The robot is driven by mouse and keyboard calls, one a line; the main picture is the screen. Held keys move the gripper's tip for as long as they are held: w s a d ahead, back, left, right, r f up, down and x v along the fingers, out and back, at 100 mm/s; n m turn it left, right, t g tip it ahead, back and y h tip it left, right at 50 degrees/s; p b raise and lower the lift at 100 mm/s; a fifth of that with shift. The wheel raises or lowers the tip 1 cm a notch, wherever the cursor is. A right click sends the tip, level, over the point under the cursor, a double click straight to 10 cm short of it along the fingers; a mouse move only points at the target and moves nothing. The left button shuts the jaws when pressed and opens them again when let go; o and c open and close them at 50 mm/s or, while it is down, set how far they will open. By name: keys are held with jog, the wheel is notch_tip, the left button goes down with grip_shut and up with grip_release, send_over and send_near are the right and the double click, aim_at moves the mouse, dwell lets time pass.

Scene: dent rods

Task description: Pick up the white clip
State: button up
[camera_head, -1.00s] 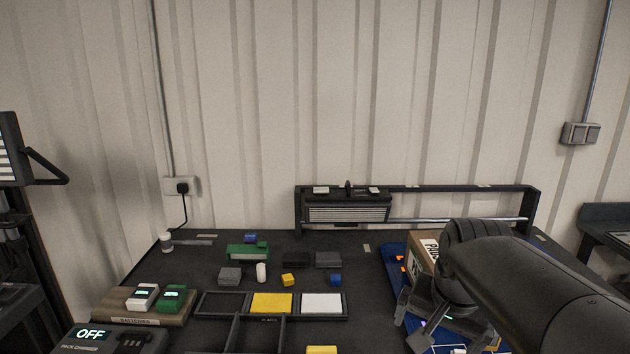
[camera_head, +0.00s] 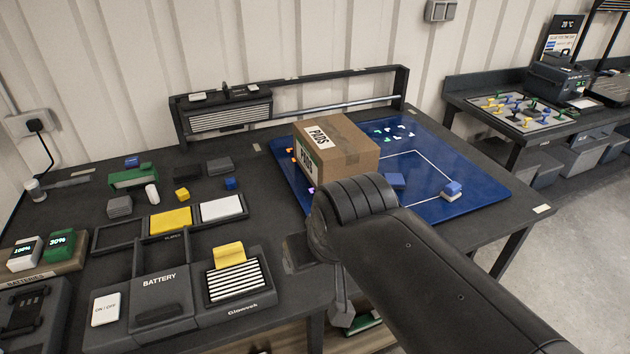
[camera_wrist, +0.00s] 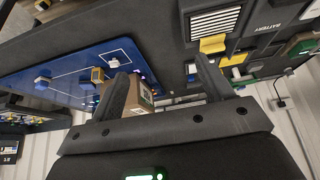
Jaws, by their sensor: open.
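Small white pieces (camera_head: 411,134) lie among green and orange ones on the blue mat (camera_head: 480,185), behind and right of the cardboard box. They are too small to tell for certain which is the white clip. The cardboard box (camera_head: 355,150), marked PADS, stands on the mat and may hide others. My gripper (camera_wrist: 165,66) is open and empty in the wrist view, its two fingers apart above the table. The box (camera_wrist: 146,97) shows partly behind the left finger there. In the head view my arm covers the mat's front left part.
A battery unit (camera_head: 161,294) and trays with yellow and white pads (camera_head: 221,208) are on the left. A rack (camera_head: 230,119) stands along the back. The mat's right side is mostly clear.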

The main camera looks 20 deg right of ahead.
jog(key=shift+c, duration=1.4)
jog(key=w+d+m+g, duration=0.1)
jog(key=w+d, duration=0.3)
jog(key=w, duration=0.3)
jog(key=w+d+g, duration=0.2)
jog(key=w+d, duration=0.2)
jog(key=w, duration=0.2)
jog(key=w+d+f+g, duration=0.1)
jog(key=w+d+f, duration=0.2)
jog(key=d+f, duration=0.1)
jog(key=w+d+f, duration=0.4)
jog(key=f, duration=0.2)
jog(key=w+d+f+m+g, duration=0.1)
jog(key=w+d+f, duration=0.2)
jog(key=f, duration=0.3)
jog(key=shift+w+d+g, duration=0.3)
jog(key=shift+d, duration=0.3)
jog(key=shift+w+a+f, duration=0.1)
jog(key=shift+f, duration=1.3)
jog(key=shift+w+f, duration=0.1)
jog(key=shift+f, duration=1.25)
